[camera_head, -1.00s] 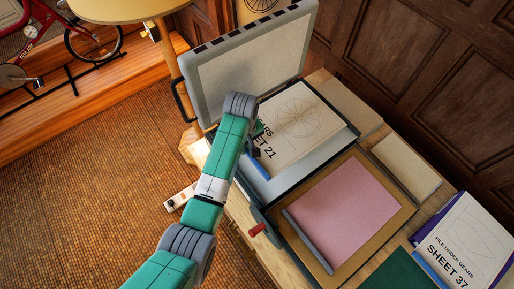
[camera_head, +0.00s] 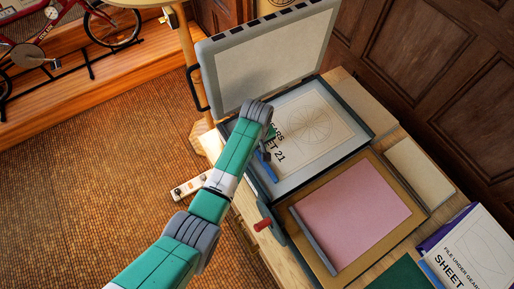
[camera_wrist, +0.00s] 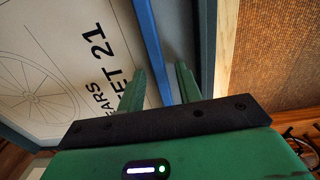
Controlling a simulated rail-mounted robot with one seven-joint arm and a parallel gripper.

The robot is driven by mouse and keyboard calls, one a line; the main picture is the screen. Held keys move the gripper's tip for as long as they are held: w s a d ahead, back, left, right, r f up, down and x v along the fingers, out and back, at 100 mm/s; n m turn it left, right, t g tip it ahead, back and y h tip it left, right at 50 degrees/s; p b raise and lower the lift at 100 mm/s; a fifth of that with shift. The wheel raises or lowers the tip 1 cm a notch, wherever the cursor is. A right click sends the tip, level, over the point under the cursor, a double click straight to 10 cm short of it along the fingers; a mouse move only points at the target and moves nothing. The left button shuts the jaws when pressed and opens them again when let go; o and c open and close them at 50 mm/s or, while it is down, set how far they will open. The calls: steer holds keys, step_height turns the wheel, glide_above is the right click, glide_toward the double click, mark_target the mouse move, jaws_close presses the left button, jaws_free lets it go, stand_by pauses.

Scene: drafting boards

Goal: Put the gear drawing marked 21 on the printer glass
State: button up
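The gear drawing marked 21 (camera_head: 312,128) lies in the printer bed (camera_head: 330,157), a wheel drawn on it and a blue strip (camera_head: 267,168) along its near-left edge. The printer's grey lid (camera_head: 262,65) stands open behind it. My gripper (camera_head: 266,142) is over that near-left edge, hiding part of the lettering. In the wrist view, the fingers of my gripper (camera_wrist: 160,85) are apart, with the blue strip (camera_wrist: 152,45) running between them and touching neither visibly. The sheet (camera_wrist: 65,60) looks flat; its height over the glass is hard to tell.
A pink sheet on a brown board (camera_head: 350,215) sits in front of the printer. Sheet 37 (camera_head: 478,250) lies at the lower right, beside a dark green panel (camera_head: 402,275). A red knob (camera_head: 262,225) sticks out at the bench's left edge.

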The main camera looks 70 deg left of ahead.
steer(key=shift+r, duration=0.1)
step_height(320, 180, up, 12)
steer(key=p, duration=0.2)
stand_by(0.3)
